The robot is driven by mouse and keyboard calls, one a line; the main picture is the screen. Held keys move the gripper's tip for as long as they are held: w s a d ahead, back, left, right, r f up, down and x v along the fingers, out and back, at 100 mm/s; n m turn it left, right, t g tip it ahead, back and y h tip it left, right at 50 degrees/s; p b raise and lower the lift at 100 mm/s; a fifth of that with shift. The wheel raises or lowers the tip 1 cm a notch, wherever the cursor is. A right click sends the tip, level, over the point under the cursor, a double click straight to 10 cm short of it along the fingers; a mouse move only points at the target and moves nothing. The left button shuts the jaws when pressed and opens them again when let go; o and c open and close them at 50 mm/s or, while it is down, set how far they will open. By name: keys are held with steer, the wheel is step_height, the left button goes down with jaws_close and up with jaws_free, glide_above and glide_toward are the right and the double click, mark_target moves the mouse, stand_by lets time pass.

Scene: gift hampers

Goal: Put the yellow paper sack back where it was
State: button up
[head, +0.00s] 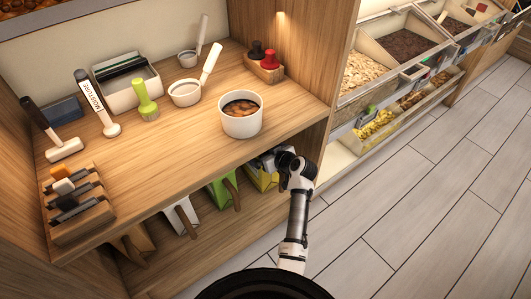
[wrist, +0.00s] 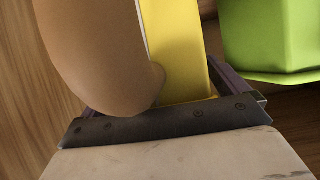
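The yellow paper sack (head: 262,179) stands on the lower shelf, under the wooden counter, at the right end of a row of sacks. My gripper (head: 284,157) reaches in at its right side, and my arm covers part of it. In the wrist view the yellow sack (wrist: 182,50) lies between my gripper's fingers (wrist: 165,90), which sit wide apart near the ends of the dark palm bar. A brown rounded piece (wrist: 100,50) in front of the sack hides most of the left finger. Whether the fingers touch the sack is hard to see.
A green sack (head: 222,191) stands just left of the yellow one; it also shows in the wrist view (wrist: 270,35). A white sack (head: 181,218) is farther left. The counter edge overhangs them. A white pot (head: 240,113) stands above. The floor at right is clear.

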steer(key=shift+r, duration=0.1)
steer(key=v, duration=1.2)
steer(key=shift+b, duration=0.3)
